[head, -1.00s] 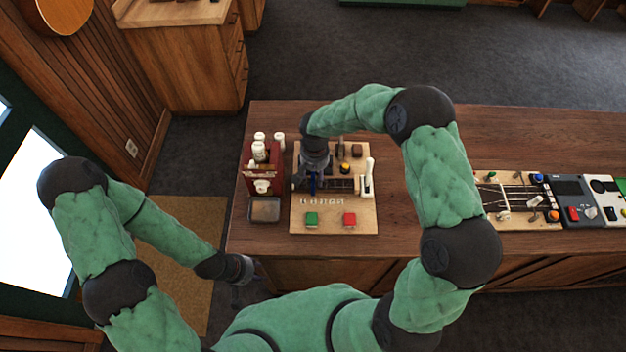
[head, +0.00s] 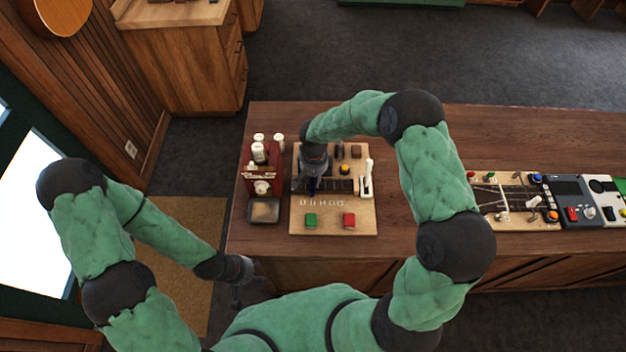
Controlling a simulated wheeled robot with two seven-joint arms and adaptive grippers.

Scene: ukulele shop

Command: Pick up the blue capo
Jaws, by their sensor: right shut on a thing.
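The blue capo (head: 312,186) shows as a small dark blue piece on the wooden board (head: 333,222), beside a dark fretted strip (head: 340,185). My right gripper (head: 312,181) points down over it and is shut on it. The gripper and wrist hide most of the capo, and I cannot tell whether it is lifted off the board. My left gripper (head: 238,290) hangs low in front of the counter's left end, away from the board. Its fingers are too small and dark to read.
A dark red holder with white bottles (head: 258,168) and a small tray (head: 263,222) are left.

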